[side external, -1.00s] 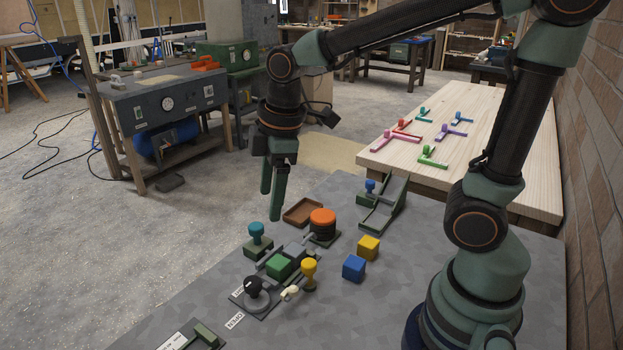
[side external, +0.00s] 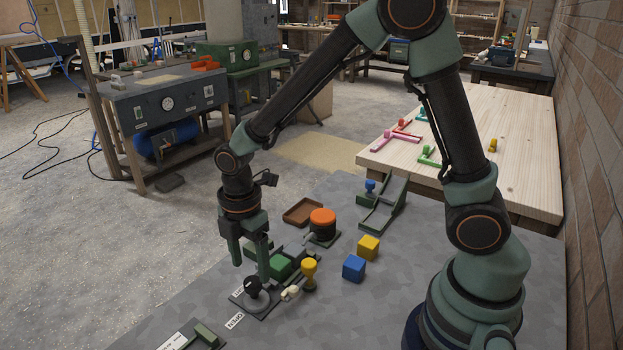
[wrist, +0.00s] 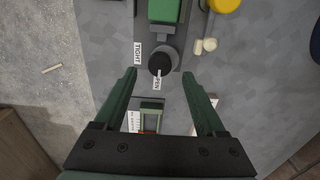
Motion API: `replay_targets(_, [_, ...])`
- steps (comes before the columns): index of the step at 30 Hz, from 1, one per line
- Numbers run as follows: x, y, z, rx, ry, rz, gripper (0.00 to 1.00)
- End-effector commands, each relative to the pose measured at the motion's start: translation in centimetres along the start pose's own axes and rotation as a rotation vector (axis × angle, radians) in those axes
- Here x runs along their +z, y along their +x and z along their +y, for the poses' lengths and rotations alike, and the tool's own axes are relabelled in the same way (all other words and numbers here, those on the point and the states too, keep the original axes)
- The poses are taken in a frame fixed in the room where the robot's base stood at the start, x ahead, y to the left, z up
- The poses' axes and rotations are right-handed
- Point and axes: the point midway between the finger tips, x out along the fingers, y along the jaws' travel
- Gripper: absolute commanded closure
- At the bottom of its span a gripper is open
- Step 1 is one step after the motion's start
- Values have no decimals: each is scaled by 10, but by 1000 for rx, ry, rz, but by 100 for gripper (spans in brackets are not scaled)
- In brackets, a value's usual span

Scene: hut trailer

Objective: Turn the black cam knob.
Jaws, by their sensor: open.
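The black cam knob (side external: 254,286) sits on a grey round base on a small plate on the grey bench. In the wrist view the knob (wrist: 160,63) lies just beyond the line between the fingertips, roughly centred between them. My gripper (side external: 251,271) is open and points down, with its fingers above and behind the knob. The wrist view shows the fingers (wrist: 160,76) spread wide, with no visible contact on the knob. A TIGHT label (wrist: 138,54) is left of the knob, and another label (wrist: 157,83) is partly hidden by it.
A green block (side external: 281,266) sits in a fixture behind the knob. Blue (side external: 354,268) and yellow (side external: 368,247) cubes lie farther right. The bench at front right is clear.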

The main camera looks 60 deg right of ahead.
Motion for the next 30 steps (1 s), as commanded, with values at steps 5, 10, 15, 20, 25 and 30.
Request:
replay_targets(5, [0,26,0,-3,1,-1,27])
replay_targets(10, [0,37,0,0,1,0,27])
replay_targets(15, [0,39,0,1,1,0,27])
replay_targets(20, [0,38,0,1,1,0,31])
replay_targets(25, [0,38,0,1,1,0,96])
replay_targets(30, [0,38,0,1,4,0,100])
